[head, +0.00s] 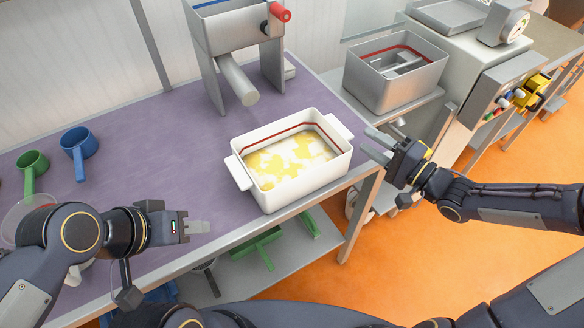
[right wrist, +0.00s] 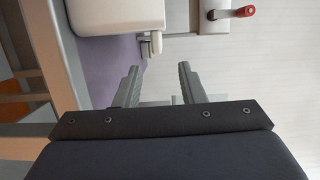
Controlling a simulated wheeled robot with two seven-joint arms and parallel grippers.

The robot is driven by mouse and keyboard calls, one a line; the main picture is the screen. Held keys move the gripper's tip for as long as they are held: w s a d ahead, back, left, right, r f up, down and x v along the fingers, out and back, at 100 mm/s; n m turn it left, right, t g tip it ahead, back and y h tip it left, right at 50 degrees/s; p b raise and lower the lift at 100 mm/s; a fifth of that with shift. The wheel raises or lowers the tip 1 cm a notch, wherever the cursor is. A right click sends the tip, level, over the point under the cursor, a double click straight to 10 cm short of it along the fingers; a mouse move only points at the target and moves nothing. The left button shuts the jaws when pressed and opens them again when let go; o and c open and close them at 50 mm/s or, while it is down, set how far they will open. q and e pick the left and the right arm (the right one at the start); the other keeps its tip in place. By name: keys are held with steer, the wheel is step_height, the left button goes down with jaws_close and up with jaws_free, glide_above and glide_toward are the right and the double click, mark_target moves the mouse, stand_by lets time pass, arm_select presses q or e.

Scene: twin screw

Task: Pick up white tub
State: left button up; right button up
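The white tub (head: 290,185) stands upright on the purple table top near its front right corner. It has side handles, a red line inside its rim, and yellow and white contents. My right gripper (head: 371,144) is open and empty, just right of the tub and apart from its right handle. In the right wrist view the tub (right wrist: 115,18) is at the top, with its handle (right wrist: 150,44) beyond the gap between the open fingers (right wrist: 159,84). My left gripper (head: 208,227) is left of the tub, apart from it; its finger gap is not clear.
A grey machine (head: 235,40) with a red-ended crank (head: 280,13) stands behind the tub. A grey metal bin (head: 385,88) sits on a shelf to the right. Green (head: 30,165) and blue (head: 80,143) scoops lie at left. The table (head: 150,130) is clear left of the tub.

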mark_target(351, 133)
steer(key=x, duration=0.4)
steer(key=b+x, duration=0.1)
steer(key=x, duration=0.2)
steer(key=shift+a+f, duration=0.15)
steer(key=shift+a, duration=0.4)
jaws_close()
